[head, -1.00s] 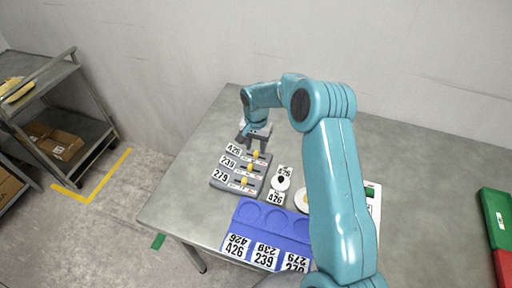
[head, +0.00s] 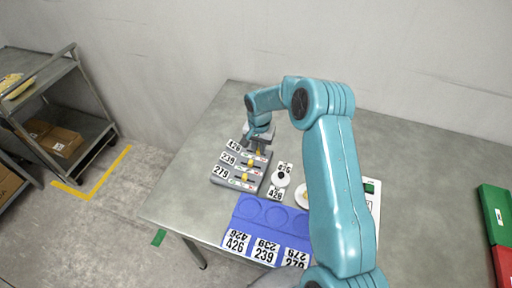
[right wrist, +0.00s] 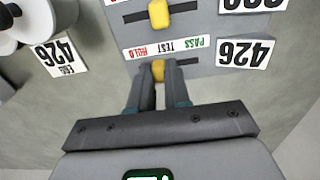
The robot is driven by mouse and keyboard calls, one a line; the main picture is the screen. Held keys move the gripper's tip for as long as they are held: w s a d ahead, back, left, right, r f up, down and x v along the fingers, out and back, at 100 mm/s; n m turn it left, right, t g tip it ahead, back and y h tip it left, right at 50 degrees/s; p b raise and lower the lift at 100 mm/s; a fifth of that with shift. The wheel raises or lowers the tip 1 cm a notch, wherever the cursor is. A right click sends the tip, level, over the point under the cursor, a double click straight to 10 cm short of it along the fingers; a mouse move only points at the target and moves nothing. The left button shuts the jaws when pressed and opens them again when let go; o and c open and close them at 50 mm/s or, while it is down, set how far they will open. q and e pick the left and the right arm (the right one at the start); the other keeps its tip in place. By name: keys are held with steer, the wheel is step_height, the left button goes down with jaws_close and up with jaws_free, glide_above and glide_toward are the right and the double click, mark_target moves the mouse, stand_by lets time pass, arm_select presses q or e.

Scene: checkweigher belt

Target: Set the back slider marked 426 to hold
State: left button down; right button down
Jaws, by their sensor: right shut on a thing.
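The grey slider panel (head: 219,181) on the table has three rows marked 426, 239 and 279, each with a yellow knob. My right gripper (head: 258,147) reaches the back row. In the right wrist view its fingers (right wrist: 159,80) are shut on the yellow knob of the 426 slider (right wrist: 158,67). The strip above that slot reads HOLD, TEST, PASS upside down, with HOLD at the left and PASS beside the 426 label (right wrist: 245,50). The knob stands near TEST, slightly toward the HOLD side. The fingers hide part of the slot. My left gripper is not in view.
The 239 slider's knob (right wrist: 159,15) is close to my fingers. A round white device (head: 280,179) with 426 labels stands right of the panel. A blue tray (head: 235,222) with round recesses lies in front. Green and red bins (head: 495,208) stand far right.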

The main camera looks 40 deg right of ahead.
steer(key=shift+s+d+f, duration=0.2)
steer(key=shift+s+d, duration=0.15)
steer(key=shift+s, duration=0.25)
steer(key=shift+s+r, duration=0.1)
steer(key=shift+r, duration=0.05)
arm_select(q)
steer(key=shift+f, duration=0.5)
arm_select(e)
steer(key=c, duration=1.2)
jaws_free()
steer(key=shift+o, duration=0.6)
steer(key=shift+s+d, duration=0.1)
steer(key=shift+d, duration=0.1)
steer(key=shift+a+r, duration=0.15)
steer(key=shift+a, duration=0.05)
arm_select(q)
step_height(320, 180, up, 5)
steer(key=p, duration=0.4)
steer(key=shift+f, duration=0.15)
arm_select(e)
step_height(320, 180, up, 16)
